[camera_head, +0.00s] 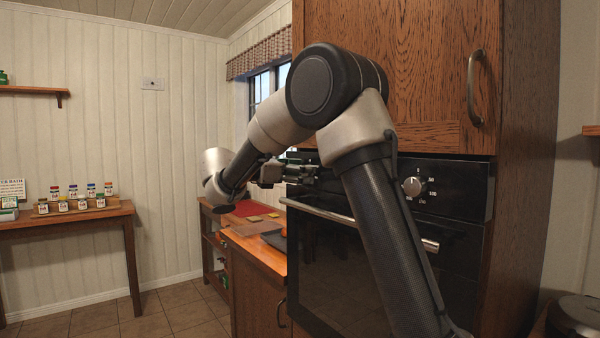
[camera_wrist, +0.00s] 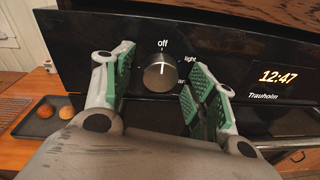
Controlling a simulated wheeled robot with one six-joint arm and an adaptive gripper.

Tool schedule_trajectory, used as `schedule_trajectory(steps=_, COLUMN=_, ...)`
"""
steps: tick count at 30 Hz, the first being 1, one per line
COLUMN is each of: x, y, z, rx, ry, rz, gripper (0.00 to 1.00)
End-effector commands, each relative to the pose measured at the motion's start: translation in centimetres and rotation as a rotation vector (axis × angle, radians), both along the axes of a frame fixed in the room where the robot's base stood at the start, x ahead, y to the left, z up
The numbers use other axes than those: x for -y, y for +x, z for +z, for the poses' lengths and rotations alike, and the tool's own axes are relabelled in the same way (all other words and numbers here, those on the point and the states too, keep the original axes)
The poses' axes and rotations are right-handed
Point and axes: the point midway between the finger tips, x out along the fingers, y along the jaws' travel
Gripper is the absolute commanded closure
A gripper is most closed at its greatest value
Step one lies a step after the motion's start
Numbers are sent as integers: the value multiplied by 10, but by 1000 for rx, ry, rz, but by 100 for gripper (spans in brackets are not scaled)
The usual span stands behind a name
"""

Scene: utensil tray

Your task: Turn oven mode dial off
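The oven mode dial (camera_wrist: 158,76) is a round silver-faced knob on the black oven panel in the wrist view. Its white pointer line points up, toward the printed word "off"; "light" is printed at its upper right, and another label is partly hidden by a finger. My gripper (camera_wrist: 157,70) is open, with one green-padded finger on each side of the dial and gaps between pads and knob. In the head view my gripper (camera_head: 300,171) is in front of the left part of the oven panel, and the mode dial is hidden there.
A second dial (camera_head: 413,187) with numbers is on the right of the panel. A lit clock (camera_wrist: 278,76) reads 12:47. The oven door handle (camera_head: 325,213) runs below the panel. A dark tray (camera_wrist: 50,116) with two round brown items lies on the counter at left.

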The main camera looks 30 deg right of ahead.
Motion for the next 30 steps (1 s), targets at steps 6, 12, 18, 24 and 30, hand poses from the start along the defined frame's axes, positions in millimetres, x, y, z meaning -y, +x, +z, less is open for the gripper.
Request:
schedule_trajectory(steps=6, x=-1, y=0, z=0, rx=1, ry=0, rz=0, gripper=43)
schedule_trajectory(steps=12, x=-22, y=-2, z=2, rx=1, ry=-1, rz=4, gripper=43)
schedule_trajectory(steps=18, x=-67, y=-8, z=6, rx=2, ry=1, rz=4, gripper=43)
schedule_trajectory(steps=24, x=-104, y=-14, z=9, rx=1, ry=0, rz=3, gripper=43)
schedule_trajectory(steps=30, x=-118, y=-16, z=11, rx=1, ry=0, rz=0, gripper=43)
